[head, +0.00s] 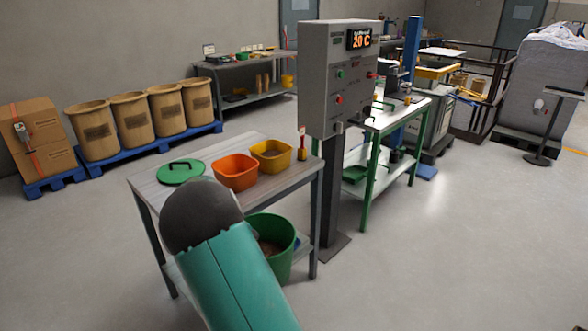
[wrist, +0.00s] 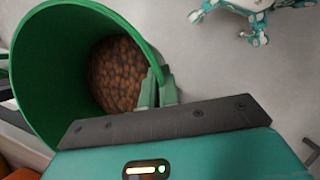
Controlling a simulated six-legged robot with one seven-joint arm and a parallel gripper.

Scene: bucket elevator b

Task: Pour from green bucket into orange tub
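The green bucket (head: 283,262) hangs at the front edge of the grey table, below the tabletop, partly hidden behind my arm. In the wrist view the bucket (wrist: 45,75) shows its open mouth, with brown pellets (wrist: 117,75) deep inside. My gripper (wrist: 156,88) is shut on the bucket's rim, one finger on each side of the wall. The orange tub (head: 236,180) stands upright on the table, above and left of the bucket; its inside looks empty. My fingertips are hidden in the head view.
A yellow tub (head: 271,156) stands right of the orange tub, and a green lid (head: 181,173) lies left of it on the table (head: 150,190). A grey control box (head: 340,85) on a post rises at the table's right. Open floor lies at the front right.

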